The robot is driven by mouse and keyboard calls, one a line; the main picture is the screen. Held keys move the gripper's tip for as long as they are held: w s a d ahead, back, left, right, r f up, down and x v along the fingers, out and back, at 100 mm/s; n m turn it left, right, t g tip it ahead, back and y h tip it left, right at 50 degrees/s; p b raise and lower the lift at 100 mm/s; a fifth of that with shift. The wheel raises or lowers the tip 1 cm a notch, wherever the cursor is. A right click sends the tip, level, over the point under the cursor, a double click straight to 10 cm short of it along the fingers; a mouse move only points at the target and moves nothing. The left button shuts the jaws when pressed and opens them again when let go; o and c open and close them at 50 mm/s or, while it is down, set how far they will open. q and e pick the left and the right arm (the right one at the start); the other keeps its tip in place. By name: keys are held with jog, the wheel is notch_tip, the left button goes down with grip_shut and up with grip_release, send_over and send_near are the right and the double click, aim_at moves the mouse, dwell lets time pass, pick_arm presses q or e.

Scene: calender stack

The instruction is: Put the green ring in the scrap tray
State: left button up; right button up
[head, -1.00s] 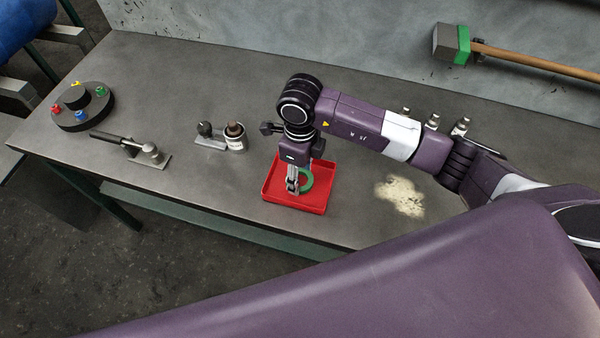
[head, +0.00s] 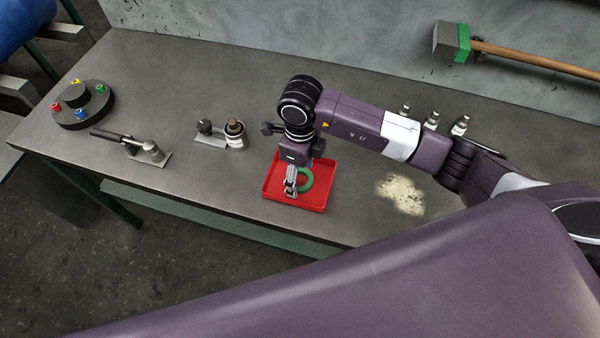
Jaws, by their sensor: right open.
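The green ring (head: 308,180) is at the red scrap tray (head: 318,204), inside its walls in the head view; part of the ring is hidden behind my right gripper. My right gripper (head: 291,190) points down over the left half of the tray, close beside the ring's left side. Its jaws are open. Whether a finger still touches the ring is too small to tell. My left gripper does not show.
A round black stand (head: 83,105) with coloured pegs is at the far left. Small bottles (head: 460,126) stand behind my right arm.

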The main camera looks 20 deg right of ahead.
notch_tip(320, 180, up, 12)
jog(key=b, duration=0.4)
dwell(0.4)
